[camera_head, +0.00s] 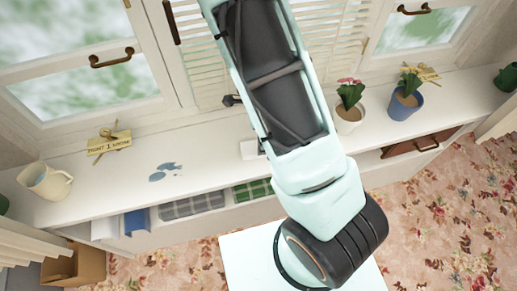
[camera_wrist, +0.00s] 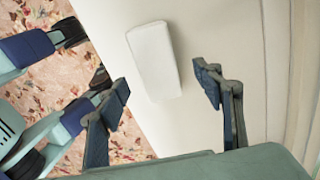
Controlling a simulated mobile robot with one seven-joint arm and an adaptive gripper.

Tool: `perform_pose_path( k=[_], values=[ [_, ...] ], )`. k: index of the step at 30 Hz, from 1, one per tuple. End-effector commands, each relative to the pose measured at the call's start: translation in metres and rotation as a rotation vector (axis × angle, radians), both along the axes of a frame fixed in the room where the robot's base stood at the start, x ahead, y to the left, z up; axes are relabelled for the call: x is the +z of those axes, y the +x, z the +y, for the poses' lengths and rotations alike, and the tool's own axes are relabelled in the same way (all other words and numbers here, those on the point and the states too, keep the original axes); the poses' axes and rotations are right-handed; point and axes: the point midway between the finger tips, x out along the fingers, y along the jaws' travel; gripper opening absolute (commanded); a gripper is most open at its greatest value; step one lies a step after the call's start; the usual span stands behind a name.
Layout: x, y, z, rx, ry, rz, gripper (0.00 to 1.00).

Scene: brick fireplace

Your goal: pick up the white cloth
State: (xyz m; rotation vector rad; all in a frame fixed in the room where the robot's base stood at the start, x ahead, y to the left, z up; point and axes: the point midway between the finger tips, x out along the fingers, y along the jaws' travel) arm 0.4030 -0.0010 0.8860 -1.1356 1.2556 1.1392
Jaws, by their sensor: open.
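The white cloth (camera_wrist: 154,60) is a folded, pale rectangular block lying on the white window shelf (camera_wrist: 193,125). In the head view its left part (camera_head: 250,149) shows beside my arm, which hides the rest of it. My gripper (camera_wrist: 164,84) is open and empty. In the wrist view its two fingers point toward the cloth, one on each side of its near end. I cannot tell the height of the fingertips above the shelf. In the head view my arm hides the gripper.
Two flowerpots, one white (camera_head: 349,118) and one blue (camera_head: 405,103), stand right of my arm. Shuttered windows back the shelf. Floral carpet (camera_head: 440,215) lies in front.

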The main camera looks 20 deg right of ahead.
Motion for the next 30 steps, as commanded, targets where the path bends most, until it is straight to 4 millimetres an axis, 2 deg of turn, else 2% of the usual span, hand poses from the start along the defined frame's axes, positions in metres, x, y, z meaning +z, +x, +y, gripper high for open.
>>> perform_pose_path(
  k=[12, 21, 30],
  values=[
    [-0.05, -0.006, 0.001, -0.002, -0.001, -0.001, 0.61],
    [-0.053, -0.005, 0.001, 0.0, 0.0, -0.003, 0.6],
    [-0.053, -0.006, 0.001, 0.0, 0.0, -0.002, 0.27]
  ],
)
